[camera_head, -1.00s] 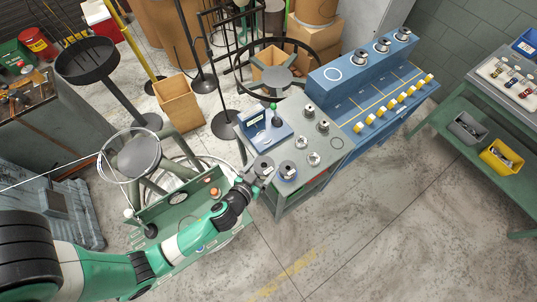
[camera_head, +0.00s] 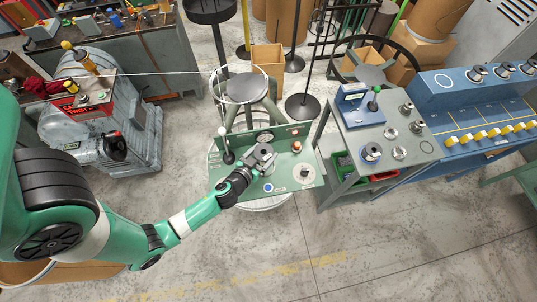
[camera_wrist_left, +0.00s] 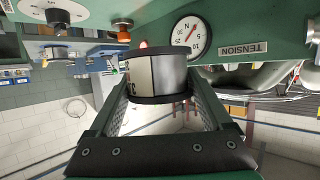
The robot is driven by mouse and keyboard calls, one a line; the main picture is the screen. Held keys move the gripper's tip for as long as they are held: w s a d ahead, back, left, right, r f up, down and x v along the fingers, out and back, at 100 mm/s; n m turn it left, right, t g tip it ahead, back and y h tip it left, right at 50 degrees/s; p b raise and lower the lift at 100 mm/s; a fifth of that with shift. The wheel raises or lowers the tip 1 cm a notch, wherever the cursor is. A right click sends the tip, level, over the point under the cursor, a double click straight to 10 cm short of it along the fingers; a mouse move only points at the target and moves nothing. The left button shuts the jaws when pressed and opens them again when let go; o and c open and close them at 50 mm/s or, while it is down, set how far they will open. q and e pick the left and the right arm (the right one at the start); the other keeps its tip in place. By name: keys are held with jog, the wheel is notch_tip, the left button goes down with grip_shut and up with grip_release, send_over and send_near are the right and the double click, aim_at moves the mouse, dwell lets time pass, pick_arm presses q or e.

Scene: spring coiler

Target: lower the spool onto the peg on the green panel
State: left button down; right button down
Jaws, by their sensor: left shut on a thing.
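My left gripper (camera_head: 262,161) is over the green panel (camera_head: 315,186). It is shut on a spool (camera_wrist_left: 156,76), a short cylinder with dark rims and a white and grey side, seen between the fingers in the left wrist view. In the head view the spool (camera_head: 265,151) is small and partly covered by the fingers. I cannot make out the peg; the gripper and spool may hide it. In the wrist view the spool appears in front of the panel face, near the tension gauge (camera_wrist_left: 191,38). My right gripper is not in view.
The panel carries a lever (camera_head: 228,157), an orange knob (camera_head: 296,147), a white dial (camera_head: 305,174) and a blue button (camera_head: 268,188). A grey bench (camera_head: 350,131) with several spools stands to the right. A round-topped stand (camera_head: 246,87) is behind. The front floor is open.

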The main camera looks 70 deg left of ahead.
pick_arm(q)
jog(key=shift+s+f+b, duration=0.1)
jog(key=shift+f+b, duration=2.05)
jog(key=shift+f, duration=0.35)
jog(key=shift+b, duration=0.35)
jog(key=shift+f, duration=0.15)
jog(key=shift+f+b, duration=0.3)
jog(key=shift+b, duration=0.15)
jog(key=shift+f+b, duration=1.2)
jog(key=shift+b, duration=0.25)
grip_release()
